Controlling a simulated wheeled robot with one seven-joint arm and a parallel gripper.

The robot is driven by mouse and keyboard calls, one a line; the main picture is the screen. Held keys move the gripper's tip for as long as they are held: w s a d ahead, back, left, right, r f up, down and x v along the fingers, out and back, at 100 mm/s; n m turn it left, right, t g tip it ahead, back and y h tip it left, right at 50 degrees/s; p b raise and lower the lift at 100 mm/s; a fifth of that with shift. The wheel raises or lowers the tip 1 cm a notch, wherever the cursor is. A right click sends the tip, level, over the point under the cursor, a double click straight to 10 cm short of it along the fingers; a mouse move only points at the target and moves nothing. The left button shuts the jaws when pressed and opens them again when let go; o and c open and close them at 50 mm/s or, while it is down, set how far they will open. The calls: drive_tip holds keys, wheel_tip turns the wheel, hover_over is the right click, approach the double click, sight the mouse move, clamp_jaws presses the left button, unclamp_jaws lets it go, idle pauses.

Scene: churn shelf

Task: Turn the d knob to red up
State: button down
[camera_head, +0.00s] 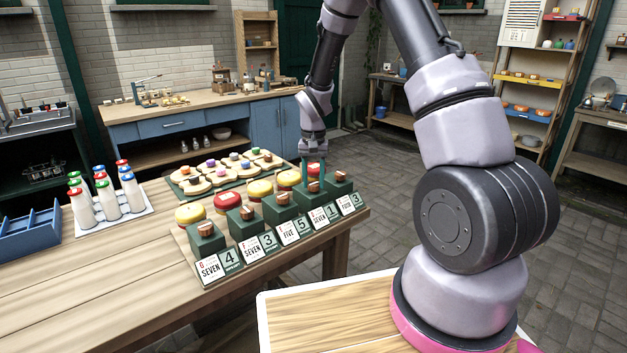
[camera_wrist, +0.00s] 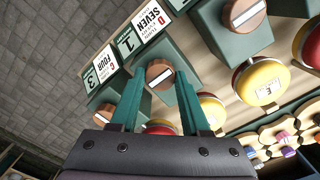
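The d knob (camera_head: 314,186) is a round wooden knob with a pale bar across its face, on a green block. In the wrist view the d knob (camera_wrist: 160,74) stands behind a card (camera_wrist: 150,25) reading D and SEVEN, with a 1 plate. The bar lies aslant there; I cannot make out a red end. My gripper (camera_head: 314,166) points down over this block. In the wrist view its two green fingers (camera_wrist: 159,82) are apart, one on each side of the knob. I cannot tell whether they touch it. A red and yellow disc behind it is partly hidden by a finger.
Similar knob blocks stand close on both sides, including the FOUR block (camera_head: 341,182) to the right. Round yellow and red discs (camera_head: 260,190) sit behind. Topped bottles (camera_head: 107,198) and a blue crate (camera_head: 27,233) are at the left. The front table is clear.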

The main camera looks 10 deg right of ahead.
drive_tip(key=shift+n, duration=0.4)
drive_tip(key=n, duration=0.3)
drive_tip(key=shift+n, duration=0.4)
drive_tip(key=n, duration=1.3)
drive_tip(key=shift+n, duration=0.3)
drive_tip(key=shift+c, duration=1.9)
unclamp_jaws()
